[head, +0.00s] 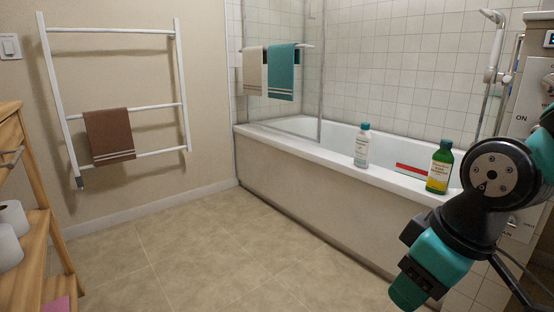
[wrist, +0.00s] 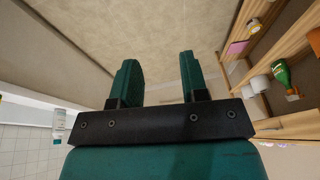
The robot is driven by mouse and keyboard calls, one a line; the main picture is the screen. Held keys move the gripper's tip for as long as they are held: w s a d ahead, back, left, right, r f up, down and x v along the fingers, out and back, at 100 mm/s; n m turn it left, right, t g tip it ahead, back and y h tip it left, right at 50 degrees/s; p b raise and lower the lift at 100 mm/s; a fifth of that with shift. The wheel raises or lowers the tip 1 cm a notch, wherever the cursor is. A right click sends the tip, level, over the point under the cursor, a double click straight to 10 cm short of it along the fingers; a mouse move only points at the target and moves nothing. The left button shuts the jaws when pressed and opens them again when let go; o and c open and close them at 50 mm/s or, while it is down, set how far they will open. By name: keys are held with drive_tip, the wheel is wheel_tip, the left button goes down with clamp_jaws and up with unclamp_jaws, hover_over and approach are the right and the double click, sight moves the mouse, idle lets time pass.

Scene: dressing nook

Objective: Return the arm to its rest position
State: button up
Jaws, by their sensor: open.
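My gripper (wrist: 158,62) shows in the wrist view with its two green fingers spread apart. Nothing is between the fingers; only beige floor and wall show beyond them. In the head view my black and teal arm is at the right edge, bent, in front of the bath's near end. The gripper's fingers cannot be made out there.
A white bottle (head: 362,146) and a green bottle (head: 439,166) stand on the bath rim (head: 300,146). A wooden shelf unit (head: 38,225) with paper rolls (head: 12,220) stands at left. A towel rail (head: 115,32) hangs on the wall. The tiled floor (head: 205,262) is clear.

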drive_tip(key=s+a+r+g+y, duration=0.1)
drive_tip(key=s+a+r+g, duration=0.15)
drive_tip(key=s, duration=0.55)
wheel_tip(320, 180, up, 36)
drive_tip(key=p, duration=3.7)
drive_tip(key=shift+w+a+r, duration=0.15)
drive_tip(key=shift+a, duration=0.15)
drive_tip(key=shift+t, duration=0.25)
